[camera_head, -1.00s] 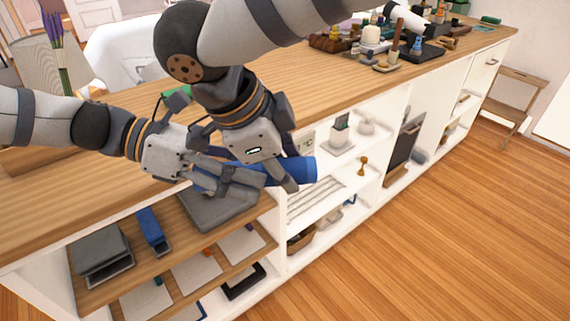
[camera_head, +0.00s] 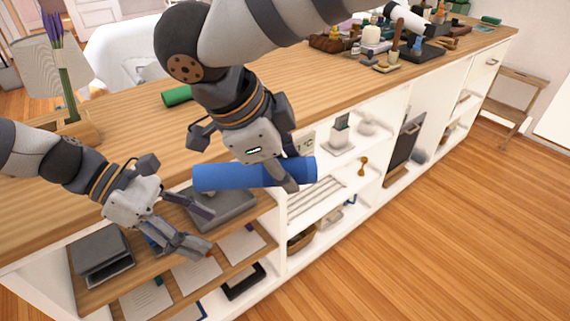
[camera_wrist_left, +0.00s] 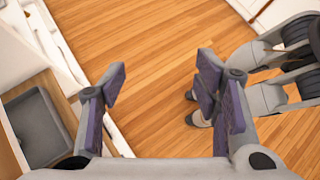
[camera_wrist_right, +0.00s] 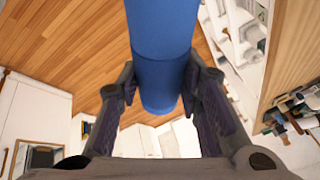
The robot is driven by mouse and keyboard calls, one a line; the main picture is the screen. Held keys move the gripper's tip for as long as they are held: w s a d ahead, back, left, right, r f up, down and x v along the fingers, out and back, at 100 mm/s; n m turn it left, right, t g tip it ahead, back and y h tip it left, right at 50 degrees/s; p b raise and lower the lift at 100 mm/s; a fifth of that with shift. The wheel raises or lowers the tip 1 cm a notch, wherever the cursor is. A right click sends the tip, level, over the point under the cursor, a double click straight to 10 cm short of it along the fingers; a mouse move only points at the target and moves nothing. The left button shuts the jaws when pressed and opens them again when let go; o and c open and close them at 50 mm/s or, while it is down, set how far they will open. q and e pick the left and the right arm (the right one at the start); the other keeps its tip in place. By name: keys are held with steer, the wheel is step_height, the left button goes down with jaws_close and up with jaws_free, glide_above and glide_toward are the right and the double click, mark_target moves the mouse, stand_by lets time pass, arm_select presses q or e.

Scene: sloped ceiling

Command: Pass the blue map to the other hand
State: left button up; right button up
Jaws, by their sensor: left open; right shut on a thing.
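The blue map (camera_head: 225,177) is a rolled blue tube, lying roughly level in front of the counter's edge in the head view. My right gripper (camera_head: 290,172) is shut on it near its right end. The map also fills the top middle of the right wrist view (camera_wrist_right: 160,45), between the fingers of my right gripper (camera_wrist_right: 160,85). My left gripper (camera_head: 205,230) is open and empty, below and to the left of the map and apart from it. In the left wrist view, only floor shows between the spread fingers of my left gripper (camera_wrist_left: 163,75).
The wooden counter (camera_head: 130,130) bears a green roll (camera_head: 176,96) and a lamp (camera_head: 45,65). Open shelves below hold a grey tray (camera_head: 228,212), a dark grey box (camera_head: 100,250) and papers (camera_head: 195,275). The floor (camera_head: 430,240) at right is clear.

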arm_select(q)
steer(key=s+f+m+y, duration=0.3)
steer(key=s+f, duration=0.4)
steer(key=f, duration=0.4)
steer(key=s+a+f+m+y, duration=0.3)
steer(key=s+a+f+m, duration=0.2)
steer(key=s, duration=0.5)
steer(key=s+a+f+m+y, duration=0.4)
steer(key=s+a+m, duration=0.1)
steer(key=s+m, duration=0.4)
steer(key=shift+s+a+f+m, duration=0.15)
steer(key=shift+s+f+m, duration=0.25)
steer(key=shift+s, duration=0.35)
